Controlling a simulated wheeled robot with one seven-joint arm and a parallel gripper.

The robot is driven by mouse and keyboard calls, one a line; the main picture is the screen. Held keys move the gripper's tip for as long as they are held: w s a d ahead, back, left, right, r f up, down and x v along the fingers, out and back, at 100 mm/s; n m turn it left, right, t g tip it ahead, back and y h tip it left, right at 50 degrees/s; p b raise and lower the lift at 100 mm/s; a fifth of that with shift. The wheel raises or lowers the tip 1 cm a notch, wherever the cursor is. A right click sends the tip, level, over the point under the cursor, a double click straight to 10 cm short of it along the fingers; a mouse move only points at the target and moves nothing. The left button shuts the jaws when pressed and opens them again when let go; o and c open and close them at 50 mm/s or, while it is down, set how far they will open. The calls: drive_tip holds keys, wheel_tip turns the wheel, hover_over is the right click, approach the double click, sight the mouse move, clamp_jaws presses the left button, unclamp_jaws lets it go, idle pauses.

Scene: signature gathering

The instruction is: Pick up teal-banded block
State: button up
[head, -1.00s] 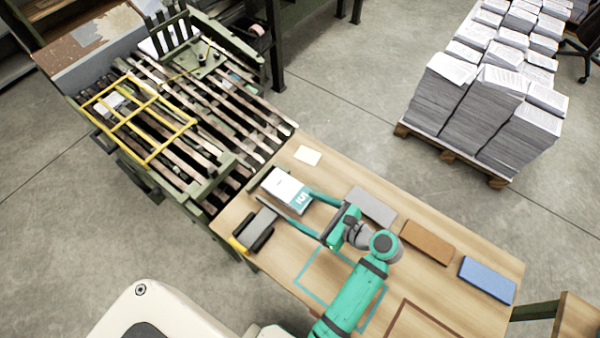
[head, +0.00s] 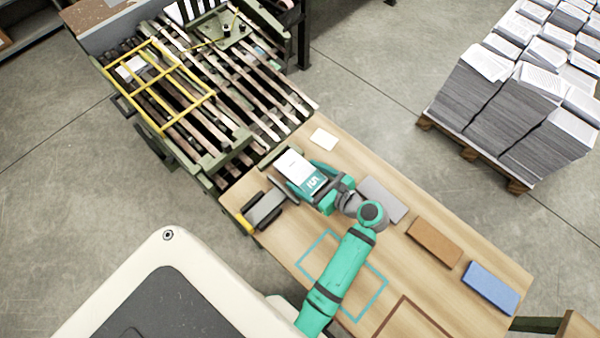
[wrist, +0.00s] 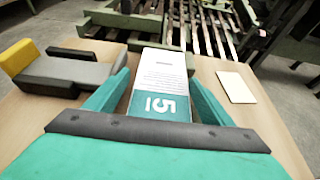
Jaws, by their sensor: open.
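The teal-banded block (head: 299,171) is a white stack with a teal band marked "5" at its near end. It lies on the wooden table, towards its left end. My gripper (head: 293,168) is at the block, with one finger along each long side. In the wrist view the block (wrist: 163,78) lies between the two teal fingers of my gripper (wrist: 156,92). The fingers are open, and a gap shows at the right finger. Contact on the left side cannot be told. The lower end of the block is partly hidden by my gripper.
A grey object with dark sides and a yellow end (head: 264,208) lies close left of the block. A cream paper (head: 324,139) lies behind. Grey (head: 384,198), brown (head: 434,242) and blue (head: 490,287) pads lie to the right. A slatted machine (head: 215,85) adjoins the table's far left end.

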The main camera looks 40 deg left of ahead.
sight(301, 171)
drive_tip(key=shift+x, duration=1.6)
drive_tip(key=shift+w, duration=0.2)
drive_tip(key=c, duration=1)
drive_tip(key=shift+r, duration=0.15)
